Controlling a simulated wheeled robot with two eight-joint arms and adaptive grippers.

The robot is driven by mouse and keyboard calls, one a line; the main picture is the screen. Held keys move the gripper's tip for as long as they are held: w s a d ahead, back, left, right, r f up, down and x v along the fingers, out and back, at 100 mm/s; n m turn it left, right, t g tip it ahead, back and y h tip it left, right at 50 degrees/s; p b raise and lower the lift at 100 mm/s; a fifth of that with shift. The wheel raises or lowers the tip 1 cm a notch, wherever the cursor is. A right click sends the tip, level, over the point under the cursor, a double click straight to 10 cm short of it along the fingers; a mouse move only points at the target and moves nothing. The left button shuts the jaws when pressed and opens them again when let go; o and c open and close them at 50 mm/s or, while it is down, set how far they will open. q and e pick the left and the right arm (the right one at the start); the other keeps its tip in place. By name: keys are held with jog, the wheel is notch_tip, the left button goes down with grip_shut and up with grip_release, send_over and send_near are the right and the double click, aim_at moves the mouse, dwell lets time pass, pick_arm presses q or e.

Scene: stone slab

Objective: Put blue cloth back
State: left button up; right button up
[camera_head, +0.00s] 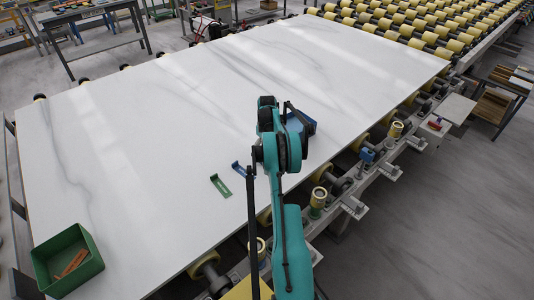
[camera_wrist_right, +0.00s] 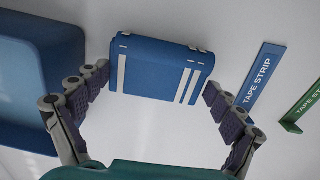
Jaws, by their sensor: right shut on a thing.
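The blue cloth (camera_wrist_right: 152,68) is a folded blue block with white stripes, in the right wrist view. My right gripper (camera_wrist_right: 157,84) has one finger at each side of it and is shut on it. Whether the cloth touches the slab or hangs just above it, I cannot tell. A blue tray (camera_wrist_right: 38,85) is left of the cloth in that view. In the head view the blue tray (camera_head: 302,122) shows partly behind my right arm, which hides the cloth and the fingertips. My left gripper is in neither view.
The white stone slab (camera_head: 150,130) lies on rollers. A blue tape strip (camera_wrist_right: 258,78) and a green tape strip (camera_head: 220,186) lie near the gripper. A green bin (camera_head: 90,244) with orange pieces stands at the slab's near left corner. Much of the slab is clear.

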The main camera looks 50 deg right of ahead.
jog(key=shift+f, duration=0.2)
jog(key=o, duration=0.8)
jog(key=shift+c, duration=0.2)
jog(key=shift+r, duration=0.3)
notch_tip(320, 180, up, 12)
jog(key=p, duration=0.3)
